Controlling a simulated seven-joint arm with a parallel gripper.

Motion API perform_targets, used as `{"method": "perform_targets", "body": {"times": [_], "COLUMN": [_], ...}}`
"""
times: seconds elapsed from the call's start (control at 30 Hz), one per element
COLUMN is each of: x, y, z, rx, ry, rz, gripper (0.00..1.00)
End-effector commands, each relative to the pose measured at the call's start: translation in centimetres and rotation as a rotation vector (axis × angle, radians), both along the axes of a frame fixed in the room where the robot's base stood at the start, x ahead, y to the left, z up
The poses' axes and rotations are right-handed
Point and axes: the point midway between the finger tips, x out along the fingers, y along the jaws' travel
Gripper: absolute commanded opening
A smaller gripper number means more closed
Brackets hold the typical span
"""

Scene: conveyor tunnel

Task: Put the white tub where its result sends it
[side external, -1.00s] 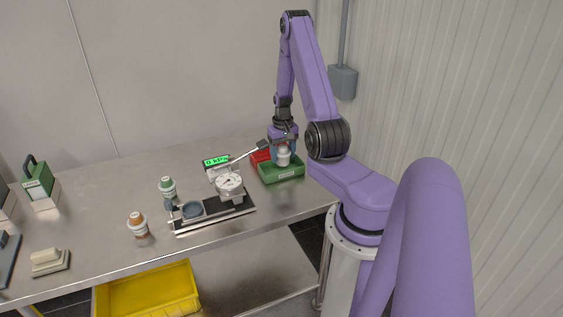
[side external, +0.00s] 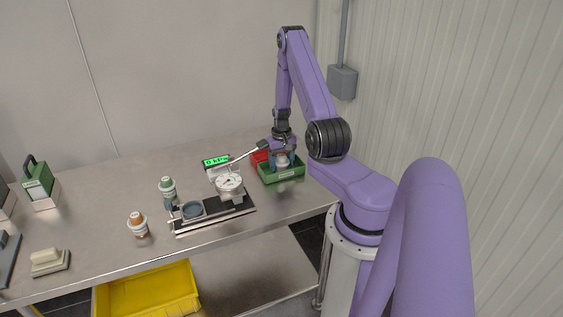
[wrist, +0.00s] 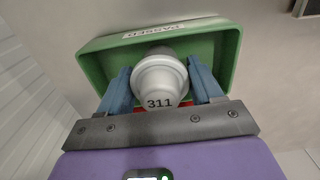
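The white tub (wrist: 160,80), marked 311, is between my gripper's blue fingers in the wrist view. My gripper (wrist: 160,72) has a finger against each side of the tub and appears shut on it. In the side view my gripper (side external: 283,163) is low in the green tray (side external: 281,174), with the tub (side external: 283,160) mostly hidden by the fingers. The green tray (wrist: 225,60) carries a PASSED label in the wrist view. Whether the tub rests on the tray floor is hard to tell.
A red tray (side external: 261,157) stands behind the green one. A gauge rig (side external: 229,184) with a lever and a green display (side external: 216,161) is to the left.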

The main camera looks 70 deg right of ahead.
Motion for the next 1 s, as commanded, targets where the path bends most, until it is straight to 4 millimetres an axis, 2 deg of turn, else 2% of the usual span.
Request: {"method": "perform_targets", "body": {"times": [0.03, 0.07, 0.47, 0.67, 1.0], "x": [0.0, 0.0, 0.0, 0.1, 0.1], "y": [0.0, 0.0, 0.0, -0.1, -0.1], "z": [0.0, 0.0, 0.6, 3.1, 9.1], "rx": [0.000, 0.000, -0.001, -0.003, -0.003], "ry": [0.000, 0.000, -0.001, -0.002, -0.002], "rz": [0.000, 0.000, 0.000, 0.000, 0.000], "gripper": [0.83, 0.89, 0.89, 0.89, 0.89]}}
